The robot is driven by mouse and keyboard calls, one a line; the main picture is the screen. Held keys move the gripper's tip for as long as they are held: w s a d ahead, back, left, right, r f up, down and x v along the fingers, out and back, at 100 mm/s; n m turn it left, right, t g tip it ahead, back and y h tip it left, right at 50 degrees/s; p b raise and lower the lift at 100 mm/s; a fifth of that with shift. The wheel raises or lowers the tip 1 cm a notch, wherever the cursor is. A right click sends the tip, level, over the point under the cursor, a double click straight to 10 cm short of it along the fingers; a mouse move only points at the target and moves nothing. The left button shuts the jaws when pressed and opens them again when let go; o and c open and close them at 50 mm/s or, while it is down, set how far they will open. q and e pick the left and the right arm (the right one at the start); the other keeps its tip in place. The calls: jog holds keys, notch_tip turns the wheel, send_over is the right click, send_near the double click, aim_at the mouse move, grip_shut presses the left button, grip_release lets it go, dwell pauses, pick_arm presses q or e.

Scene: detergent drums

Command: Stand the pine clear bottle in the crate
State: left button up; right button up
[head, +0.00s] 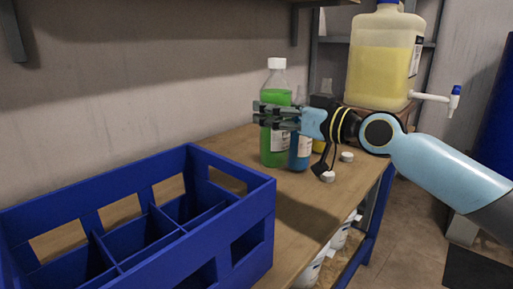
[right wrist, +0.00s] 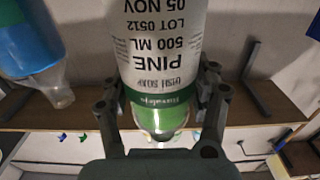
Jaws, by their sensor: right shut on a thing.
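The pine bottle (head: 274,97) is clear, with green liquid, a white cap and a white label. It is upright at the back of the wooden bench. My right gripper (head: 262,113) reaches in from the right and is shut around its upper body. In the right wrist view the label on the bottle (right wrist: 165,50) reads "PINE", upside down, between the two fingers. I cannot tell whether its base touches the bench. The blue crate (head: 222,250) stands at the front left, with open compartments that look empty. My left gripper is not in view.
A bottle with blue liquid (head: 301,150) stands close on the right of the pine bottle; it also shows in the right wrist view (right wrist: 30,40). White caps (head: 346,156) lie on the bench. A large yellow-filled drum (head: 383,62) with a tap stands behind my right arm.

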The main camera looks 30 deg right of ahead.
aim_at(260, 138)
jog(key=a+f, duration=0.1)
jog(key=f, duration=0.1)
jog(key=w+a+f+b, duration=0.1)
jog(key=f, duration=0.1)
jog(key=a+f+b, duration=0.1)
jog(key=f, duration=0.1)
jog(key=shift+w+a, duration=0.15)
jog(key=shift+w, duration=0.15)
jog(key=shift+f+b, duration=0.2)
jog(key=shift+b, duration=0.15)
jog(key=o, duration=1.7)
jog(key=shift+r, duration=0.1)
